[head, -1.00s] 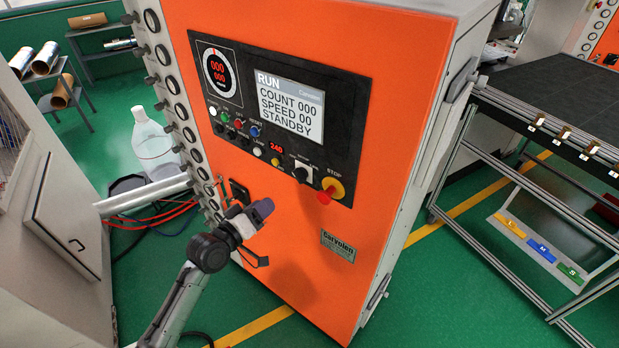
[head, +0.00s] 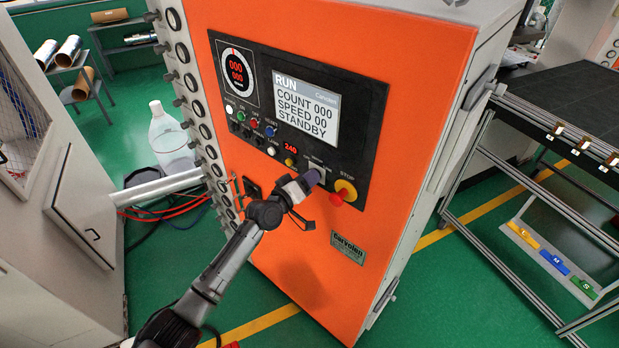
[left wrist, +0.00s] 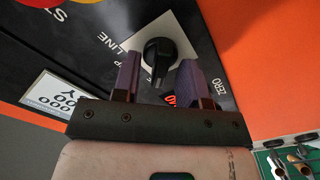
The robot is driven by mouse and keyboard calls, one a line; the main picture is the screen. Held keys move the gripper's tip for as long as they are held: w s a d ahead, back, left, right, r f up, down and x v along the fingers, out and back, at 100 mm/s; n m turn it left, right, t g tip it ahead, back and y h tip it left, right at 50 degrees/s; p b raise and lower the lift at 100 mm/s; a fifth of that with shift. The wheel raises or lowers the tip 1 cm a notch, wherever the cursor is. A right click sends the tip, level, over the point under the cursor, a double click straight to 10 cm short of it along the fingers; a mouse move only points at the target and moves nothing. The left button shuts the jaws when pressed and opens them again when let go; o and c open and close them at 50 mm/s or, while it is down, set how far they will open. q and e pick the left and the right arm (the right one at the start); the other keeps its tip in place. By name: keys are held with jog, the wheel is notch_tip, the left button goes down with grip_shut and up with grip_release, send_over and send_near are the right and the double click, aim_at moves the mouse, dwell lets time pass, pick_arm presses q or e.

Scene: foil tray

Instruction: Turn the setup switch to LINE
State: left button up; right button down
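The setup switch is a black knob on a white plate; in the left wrist view the knob (left wrist: 160,58) sits between my two purple finger pads. The word LINE is printed by the plate, to the upper left of the knob there. My left gripper (left wrist: 160,75) is open, with one finger on each side of the knob; I cannot tell whether either touches it. In the head view my left gripper (head: 312,179) is at the panel and covers most of the switch, with only the white plate's upper part (head: 317,166) showing. My right gripper is not in view.
The red STOP button (head: 337,198) on its yellow base is close right of the gripper. A screen (head: 305,108) reads RUN, STANDBY. Small coloured buttons (head: 254,126) lie to the left. A metal-framed table (head: 560,130) stands at the right.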

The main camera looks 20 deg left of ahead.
pick_arm(q)
jog(key=shift+w+d, duration=0.15)
jog(key=shift+w, duration=0.25)
grip_shut()
